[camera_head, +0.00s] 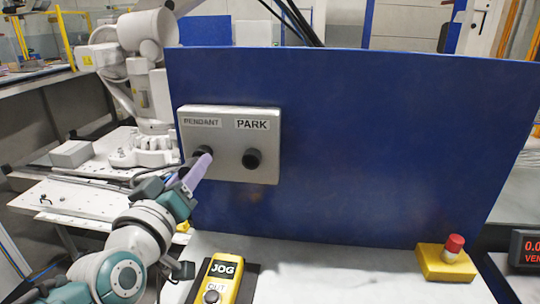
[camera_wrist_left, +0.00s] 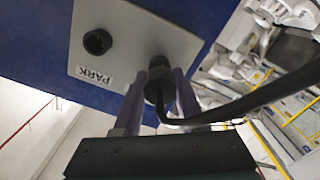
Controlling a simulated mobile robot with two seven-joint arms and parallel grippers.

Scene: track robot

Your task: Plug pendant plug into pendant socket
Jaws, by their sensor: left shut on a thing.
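A grey socket box (camera_head: 232,180) is fixed to a blue panel, with labels PENDANT at left and PARK at right. My left gripper (camera_head: 204,157) is at the PENDANT side with its pale purple fingers pointing at the box. In the left wrist view, my left gripper (camera_wrist_left: 159,82) is shut on the black pendant plug (camera_wrist_left: 157,90), which has a black cable. The plug's front end is at the box face; I cannot tell how deep it sits. The pendant socket is hidden behind the plug and fingers. The PARK socket (camera_head: 252,158) also shows in the wrist view (camera_wrist_left: 98,42). My right gripper is out of view.
The blue panel (camera_head: 380,150) stands behind a white table. A yellow JOG pendant (camera_head: 225,275) lies at the front. A red-and-yellow stop button (camera_head: 449,258) is at the right, near a red display (camera_head: 530,250). A white robot arm (camera_head: 145,90) stands behind, at left.

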